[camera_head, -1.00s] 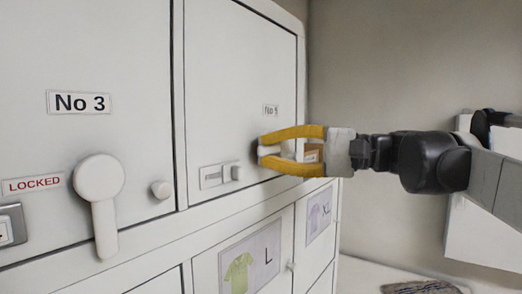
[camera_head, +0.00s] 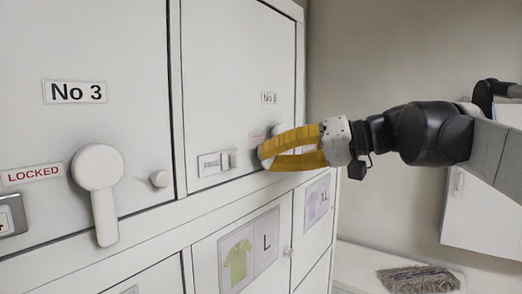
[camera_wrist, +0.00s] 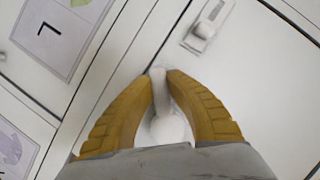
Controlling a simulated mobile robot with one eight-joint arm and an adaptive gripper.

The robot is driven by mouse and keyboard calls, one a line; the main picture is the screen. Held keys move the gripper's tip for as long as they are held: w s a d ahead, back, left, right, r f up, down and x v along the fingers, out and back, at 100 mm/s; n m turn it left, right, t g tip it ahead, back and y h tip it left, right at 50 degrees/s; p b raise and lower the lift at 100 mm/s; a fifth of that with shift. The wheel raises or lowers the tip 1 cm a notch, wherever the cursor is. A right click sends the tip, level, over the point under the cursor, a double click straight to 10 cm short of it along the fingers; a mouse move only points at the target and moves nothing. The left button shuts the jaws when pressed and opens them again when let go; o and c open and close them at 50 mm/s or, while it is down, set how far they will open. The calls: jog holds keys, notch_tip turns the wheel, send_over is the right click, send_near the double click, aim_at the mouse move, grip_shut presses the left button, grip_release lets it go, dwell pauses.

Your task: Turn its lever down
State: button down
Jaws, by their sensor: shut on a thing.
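The white lever (camera_head: 264,153) is on the right-hand cabinet door (camera_head: 225,75), whose small label (camera_head: 269,98) looks like "No 5". My gripper (camera_head: 266,156), with yellow fingers, reaches in from the right and is shut on the lever. In the wrist view, the lever's arm (camera_wrist: 159,90) lies between my fingertips (camera_wrist: 160,76) and its round hub (camera_wrist: 168,129) sits further in between the fingers. In the head view, the fingers partly hide the lever, and its tip points left and somewhat down.
Left of the lever is a small slide latch (camera_head: 214,163), also seen in the wrist view (camera_wrist: 202,33). The No 3 door has its own white lever (camera_head: 98,185), hanging down, a "LOCKED" sign (camera_head: 31,174) and a knob (camera_head: 159,179). Drawers marked L (camera_head: 248,250) and XL (camera_head: 317,199) are below.

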jog(key=shift+w+d+f+n+t+h, duration=0.3)
jog(key=shift+w+d+n+t+h, duration=0.2)
jog(key=shift+n, duration=0.55)
jog(key=shift+w+d+f+n+t+h, duration=0.4)
jog(key=shift+w+n+h, duration=0.25)
jog(key=shift+n, duration=0.45)
jog(key=shift+w+d+f+n+t+h, duration=0.25)
jog(key=shift+w+d+n+t+h, duration=0.25)
jog(key=shift+n, duration=0.55)
jog(key=shift+a, duration=0.1)
jog(key=c, duration=1.3)
grip_release()
jog(key=shift+w, duration=0.15)
jog(key=shift+c, duration=0.2)
jog(key=v, duration=1.2)
jog(key=shift+a, duration=0.1)
